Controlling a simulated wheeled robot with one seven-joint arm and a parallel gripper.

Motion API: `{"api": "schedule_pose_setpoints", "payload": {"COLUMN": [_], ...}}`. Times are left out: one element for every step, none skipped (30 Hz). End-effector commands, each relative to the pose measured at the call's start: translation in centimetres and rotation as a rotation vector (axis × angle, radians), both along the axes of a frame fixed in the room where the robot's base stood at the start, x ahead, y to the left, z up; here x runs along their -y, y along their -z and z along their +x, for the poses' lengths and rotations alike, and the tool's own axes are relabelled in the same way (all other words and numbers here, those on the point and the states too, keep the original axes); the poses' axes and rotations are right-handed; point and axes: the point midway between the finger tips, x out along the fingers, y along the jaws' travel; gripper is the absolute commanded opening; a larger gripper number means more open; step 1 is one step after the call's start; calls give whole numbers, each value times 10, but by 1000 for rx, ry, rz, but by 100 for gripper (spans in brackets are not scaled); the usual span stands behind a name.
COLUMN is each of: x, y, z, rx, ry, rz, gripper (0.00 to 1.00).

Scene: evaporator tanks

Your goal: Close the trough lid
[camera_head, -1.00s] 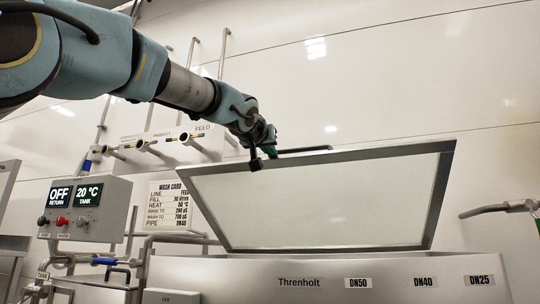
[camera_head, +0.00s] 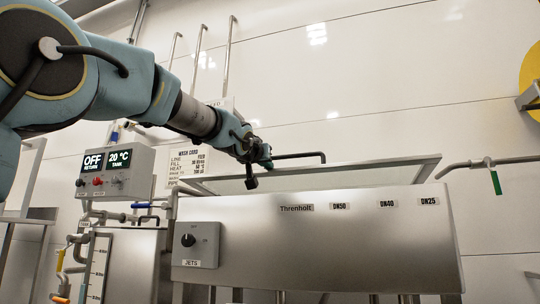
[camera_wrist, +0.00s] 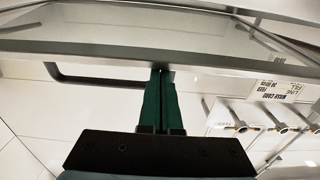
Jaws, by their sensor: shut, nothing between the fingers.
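The trough lid (camera_head: 360,170) is a framed clear panel on top of the steel trough (camera_head: 350,240) marked Threnholt. In the head view it shows as a thin slanted strip, low and tilted above the trough's front. In the wrist view the lid (camera_wrist: 150,48) spans the top of the picture. My gripper (camera_head: 266,164) is shut and empty, at the lid's left part in the head view. In the wrist view its green fingers (camera_wrist: 160,72) reach the lid's frame edge; I cannot tell whether they touch. The trough's inside is hidden.
The control box (camera_head: 117,172) and the wash card (camera_head: 188,163) are to the left. The jets knob box (camera_head: 195,245) is on the trough's front. A pipe with a green handle (camera_head: 495,181) is at right.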

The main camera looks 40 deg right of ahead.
Motion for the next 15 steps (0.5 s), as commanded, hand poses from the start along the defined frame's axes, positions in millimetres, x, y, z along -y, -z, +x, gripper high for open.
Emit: {"api": "schedule_pose_setpoints", "payload": {"x": [1,1,2,2,3,3,3,3,4,4,4,4,4,3,4], "y": [8,11,13,14,15,16,17,17,17,17,17,17,17,17,17], "z": [3,5,6,7,8,8,9,9,9,9,9,9,9,9,9], "rx": [-1,-1,-1,-1,-1,-1,-1,-1,-1,-1,-1,-1,-1,0,0], "ry": [-1,-1,-1,-1,-1,-1,0,0,0,0,0,0,0,0,0], "rz": [2,2,2,2,0,1,1,1,1,1,1,1,1,0,0], "gripper": [0,0,0,0,0,0,0,0,0,0,0,0,0,0,0]}}
